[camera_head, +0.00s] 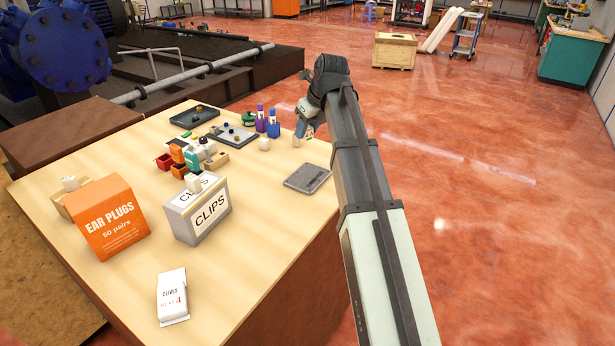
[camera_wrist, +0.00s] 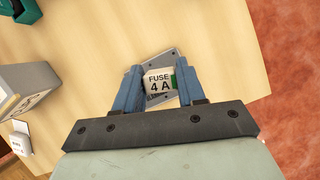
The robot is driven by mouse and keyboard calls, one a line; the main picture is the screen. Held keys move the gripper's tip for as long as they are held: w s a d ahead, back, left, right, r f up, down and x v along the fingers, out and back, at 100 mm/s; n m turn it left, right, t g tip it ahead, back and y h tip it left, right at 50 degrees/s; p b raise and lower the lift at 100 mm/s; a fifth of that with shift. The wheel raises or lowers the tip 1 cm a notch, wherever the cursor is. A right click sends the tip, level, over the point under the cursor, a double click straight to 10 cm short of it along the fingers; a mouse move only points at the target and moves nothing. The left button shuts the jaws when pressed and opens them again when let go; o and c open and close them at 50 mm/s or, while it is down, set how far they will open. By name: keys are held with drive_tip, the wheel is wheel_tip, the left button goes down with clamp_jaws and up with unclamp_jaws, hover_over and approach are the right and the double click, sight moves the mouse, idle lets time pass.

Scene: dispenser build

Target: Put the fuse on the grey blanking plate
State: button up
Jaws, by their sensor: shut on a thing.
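The fuse (camera_wrist: 158,82) is a small white box marked "FUSE 4 A" with a green patch at its side. My gripper (camera_wrist: 159,74) is shut on it, with one blue finger on each side. In the head view my gripper (camera_head: 303,130) is raised above the table's right part. The grey blanking plate (camera_head: 307,178) lies flat near the table's right edge, below the gripper in that picture. In the wrist view the plate (camera_wrist: 170,57) shows behind the fuse, partly hidden by it and the fingers. The fuse looks held above the plate; the exact gap is unclear.
A grey CLIPS box (camera_head: 198,209), an orange EAR PLUGS box (camera_head: 106,218) and a white OLIVES box (camera_head: 172,296) stand on the table (camera_head: 255,248). Small coloured bins and dark trays (camera_head: 233,137) crowd the back. The wood around the plate is clear.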

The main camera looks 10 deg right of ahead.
drive_tip(key=shift+s+f+n, duration=0.1)
drive_tip(key=shift+s+n, duration=0.5)
drive_tip(key=shift+s, duration=0.6)
drive_tip(key=n+g, duration=0.1)
drive_tip(key=n, duration=0.1)
approach(303, 174)
drive_tip(key=shift+y, duration=0.4)
drive_tip(key=shift+d+x, duration=0.15)
drive_tip(key=shift+x, duration=1.2)
drive_tip(key=shift+d+x, duration=0.15)
drive_tip(key=shift+x, duration=1.25)
drive_tip(key=shift+s+f, duration=0.15)
drive_tip(key=shift+f, duration=0.05)
drive_tip(key=o, duration=1)
drive_tip(key=shift+r, duration=0.1)
drive_tip(key=v, duration=1.2)
